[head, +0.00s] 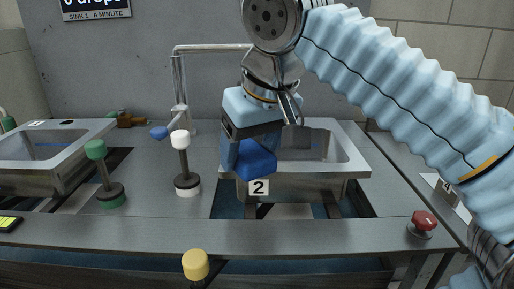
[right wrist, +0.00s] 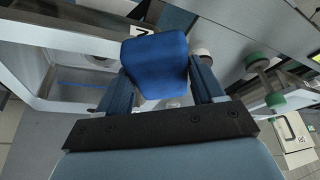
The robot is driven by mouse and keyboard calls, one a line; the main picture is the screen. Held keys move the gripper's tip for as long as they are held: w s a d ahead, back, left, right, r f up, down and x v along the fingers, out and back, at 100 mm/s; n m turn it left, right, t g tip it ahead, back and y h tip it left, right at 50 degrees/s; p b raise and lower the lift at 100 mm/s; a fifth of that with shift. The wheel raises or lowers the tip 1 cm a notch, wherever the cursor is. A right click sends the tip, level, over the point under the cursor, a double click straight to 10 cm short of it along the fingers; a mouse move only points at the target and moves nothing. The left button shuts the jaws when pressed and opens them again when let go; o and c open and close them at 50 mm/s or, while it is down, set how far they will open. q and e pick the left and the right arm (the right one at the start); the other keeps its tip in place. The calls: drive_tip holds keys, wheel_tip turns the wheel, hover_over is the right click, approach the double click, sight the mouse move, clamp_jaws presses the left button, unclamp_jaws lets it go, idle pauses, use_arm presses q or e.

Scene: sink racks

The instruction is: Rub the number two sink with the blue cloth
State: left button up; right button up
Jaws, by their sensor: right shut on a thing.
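The number two sink (head: 353,168) is a grey metal basin with a "2" label (head: 259,188) on its front; part of it also shows in the right wrist view (right wrist: 75,38). My right gripper (head: 250,150) is over the front left part of this sink, pointing down. It is shut on the blue cloth (head: 257,164), a folded blue pad that also shows between the fingers in the right wrist view (right wrist: 155,62). I cannot tell whether the cloth touches the sink. The gripper and arm hide part of the basin. My left gripper is not in view.
A white-topped post (head: 181,140), a green-topped post (head: 96,150) and a yellow-topped post (head: 196,264) stand left and in front. A tap (head: 178,80) rises behind. Another sink (head: 40,165) is at far left. A red button (head: 424,221) sits at front right.

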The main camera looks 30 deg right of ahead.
drive_tip(key=shift+r, duration=3)
